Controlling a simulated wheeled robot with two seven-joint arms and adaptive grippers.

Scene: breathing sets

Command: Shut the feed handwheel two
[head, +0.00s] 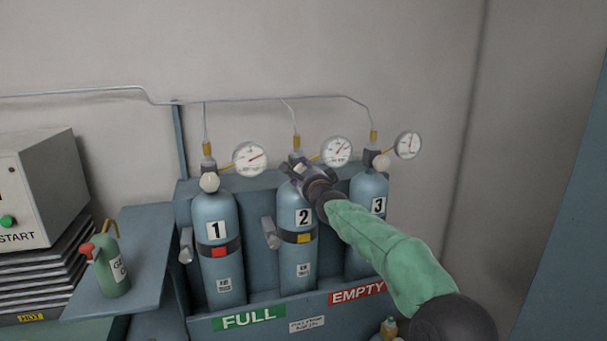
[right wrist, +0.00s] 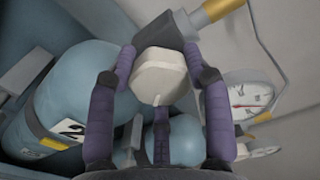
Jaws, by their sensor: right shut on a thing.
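In the head view the gripper mostly hides this handwheel. A round gauge (head: 336,151) stands right of the valve. My left gripper is not in view.
Cylinder 1 (head: 218,265) with its handwheel (head: 209,182) stands left. Cylinder 3 (head: 362,188), with its handwheel (head: 382,162), is partly behind my arm. A thin pipe (head: 250,99) runs above. A green spray bottle (head: 110,265) stands on the left shelf (head: 145,245).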

